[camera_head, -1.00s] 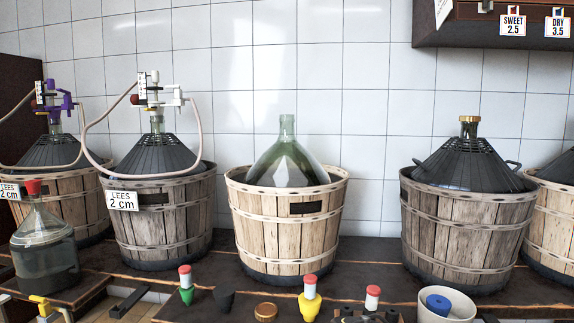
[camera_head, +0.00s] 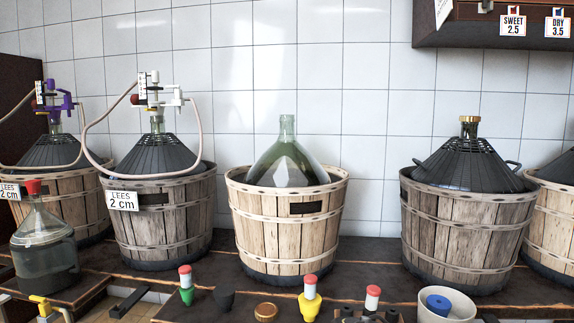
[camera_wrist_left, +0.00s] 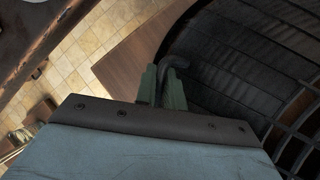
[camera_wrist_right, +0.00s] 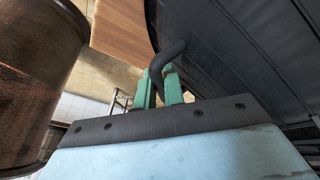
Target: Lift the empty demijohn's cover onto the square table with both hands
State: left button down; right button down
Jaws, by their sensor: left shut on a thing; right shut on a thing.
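The uncovered demijohn (camera_head: 288,155), clear greenish glass, stands in the middle pale slatted basket (camera_head: 262,222). Its dark cover is out of the head view. The left wrist view shows the cover's black ribbed side (camera_wrist_left: 232,55), with my left gripper (camera_wrist_left: 162,88) shut on its curved handle (camera_wrist_left: 176,63). In the right wrist view, my right gripper (camera_wrist_right: 160,90) is shut on the other curved handle (camera_wrist_right: 166,58) of the cover (camera_wrist_right: 245,45). A brown wooden top, probably the square table, shows beyond in the left wrist view (camera_wrist_left: 135,50) and right wrist view (camera_wrist_right: 122,25). Contact between them cannot be told.
Covered demijohns in baskets stand left (camera_head: 160,225) and right (camera_head: 465,230) on the dark bench (camera_head: 365,255). Several stoppers and a white bowl (camera_head: 446,308) lie along its front. A brown round-sided body (camera_wrist_right: 35,75) is close left in the right wrist view.

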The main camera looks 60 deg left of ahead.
pick_arm(q)
jog(key=c, duration=1.4)
grip_release()
pick_arm(e)
jog(key=c, duration=1.4)
grip_release()
pick_arm(q)
jog(key=shift+d, duration=0.1)
pick_arm(e)
jog(key=shift+a, duration=0.1)
